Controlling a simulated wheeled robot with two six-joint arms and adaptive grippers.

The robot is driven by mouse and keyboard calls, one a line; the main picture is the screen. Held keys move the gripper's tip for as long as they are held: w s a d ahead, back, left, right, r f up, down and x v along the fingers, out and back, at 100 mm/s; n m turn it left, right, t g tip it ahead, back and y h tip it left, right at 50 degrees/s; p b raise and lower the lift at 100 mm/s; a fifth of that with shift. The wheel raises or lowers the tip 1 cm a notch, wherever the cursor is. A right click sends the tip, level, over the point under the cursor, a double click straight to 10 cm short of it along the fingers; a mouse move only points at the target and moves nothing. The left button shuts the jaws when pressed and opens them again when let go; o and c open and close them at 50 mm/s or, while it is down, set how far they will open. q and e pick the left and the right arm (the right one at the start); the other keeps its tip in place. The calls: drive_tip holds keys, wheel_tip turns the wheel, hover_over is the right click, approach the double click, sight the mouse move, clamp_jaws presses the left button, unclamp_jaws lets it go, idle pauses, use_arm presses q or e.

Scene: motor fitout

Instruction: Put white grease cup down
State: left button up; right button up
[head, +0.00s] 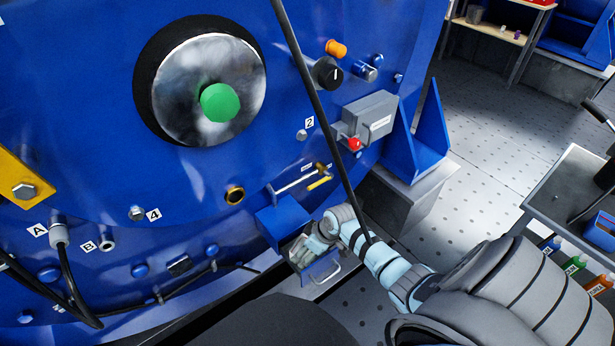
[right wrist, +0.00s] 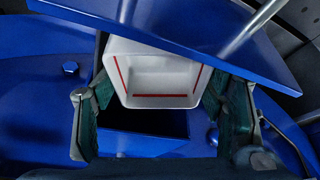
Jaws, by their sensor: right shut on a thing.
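The white grease cup (right wrist: 155,98) is a square, open white cup with red lines inside, seen in the right wrist view. My right gripper (right wrist: 165,110) is shut on it, with a dark green finger pad on each side. In the head view my right gripper (head: 308,248) is low at the front of the blue motor housing, beside a small blue box (head: 283,220). I cannot make out the cup there; the gripper seems to hide it. A dark blue-walled opening (right wrist: 150,145) shows beyond the cup. My left gripper is not in view.
A black cable (head: 318,100) crosses in front of the housing (head: 90,120). A grey switch box with a red button (head: 354,144) is above. A bench with bottles (head: 573,265) stands at right.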

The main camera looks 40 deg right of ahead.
drive_tip(key=o, duration=0.9)
drive_tip(key=shift+f, duration=0.1)
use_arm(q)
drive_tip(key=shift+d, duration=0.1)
use_arm(e)
drive_tip(key=shift+r, duration=0.2)
drive_tip(key=p+v, duration=0.3)
drive_tip(key=v, duration=0.1)
drive_tip(key=shift+d+r, duration=0.1)
drive_tip(key=shift+r, duration=0.1)
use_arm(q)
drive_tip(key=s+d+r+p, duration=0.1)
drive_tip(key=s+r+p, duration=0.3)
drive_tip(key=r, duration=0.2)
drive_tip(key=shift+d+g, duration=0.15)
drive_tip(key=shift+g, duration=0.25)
use_arm(e)
drive_tip(key=v, duration=0.7)
drive_tip(key=shift+s+r, duration=0.2)
